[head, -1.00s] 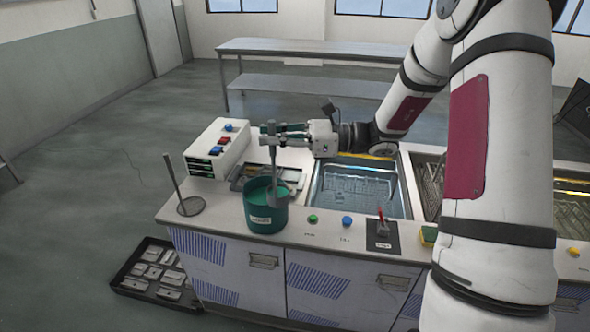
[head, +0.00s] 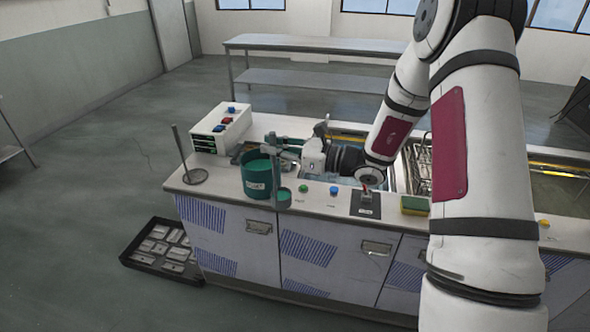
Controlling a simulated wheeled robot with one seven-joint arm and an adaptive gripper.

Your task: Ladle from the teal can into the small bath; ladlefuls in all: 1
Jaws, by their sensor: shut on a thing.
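The teal can (head: 256,182) stands on the counter near its front edge, with teal liquid inside. My gripper (head: 272,146) is shut on the upright handle of a ladle (head: 275,173). The ladle's bowl is outside the can, just right of it in the picture, at the counter's front edge, and shows teal liquid in it. The small bath (head: 318,181) is set into the counter behind and right of the ladle. My gripper and arm hide most of it.
A white control box (head: 222,128) and a stand with a round base (head: 194,176) are at the left. Buttons, a switch plate (head: 365,204) and a sponge (head: 414,205) line the front edge. A dark tray of parts (head: 163,247) lies on the floor.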

